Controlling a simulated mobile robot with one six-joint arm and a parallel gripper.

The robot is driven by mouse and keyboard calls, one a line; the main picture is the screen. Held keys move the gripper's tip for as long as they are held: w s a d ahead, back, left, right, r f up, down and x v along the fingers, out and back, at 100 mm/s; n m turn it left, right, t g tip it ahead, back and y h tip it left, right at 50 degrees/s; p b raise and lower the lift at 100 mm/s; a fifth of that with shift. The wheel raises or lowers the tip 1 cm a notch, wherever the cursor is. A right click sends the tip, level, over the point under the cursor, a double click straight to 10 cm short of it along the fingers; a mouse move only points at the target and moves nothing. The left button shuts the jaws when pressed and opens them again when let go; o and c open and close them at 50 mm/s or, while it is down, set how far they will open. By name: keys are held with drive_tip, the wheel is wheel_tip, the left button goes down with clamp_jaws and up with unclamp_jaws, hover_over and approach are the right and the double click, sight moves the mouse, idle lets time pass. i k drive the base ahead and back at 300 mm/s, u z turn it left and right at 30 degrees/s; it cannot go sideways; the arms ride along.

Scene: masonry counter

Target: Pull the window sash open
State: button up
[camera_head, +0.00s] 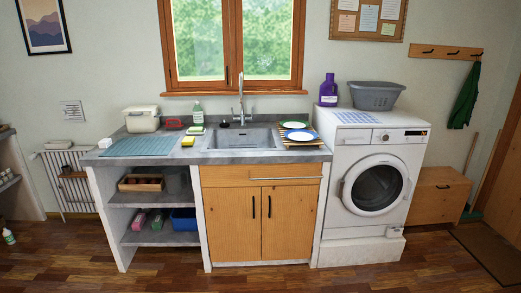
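The window has two wooden-framed sashes above the counter, and both look closed. The left sash (171,45) and the right sash (298,45) meet at a central post. Greenery shows through the glass. A dark handle (226,75) sits low on the central post, near the edge of the left sash. The wooden sill (190,94) runs under the window. The top of the window is cut off by the picture edge. My gripper is not in view.
A washing machine (340,160) stands to the right, with a grey basket (375,97) on top. The wooden floor (190,280) in front is clear.

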sight(168, 15)
drive_tip(key=u, duration=0.05)
drive_tip(key=i, duration=1.5)
drive_tip(key=u, duration=0.55)
drive_tip(key=i, duration=0.75)
drive_tip(key=u, duration=0.65)
drive_tip(key=i, duration=0.55)
drive_tip(key=u, duration=0.9)
drive_tip(key=i, duration=0.75)
drive_tip(key=u, duration=0.7)
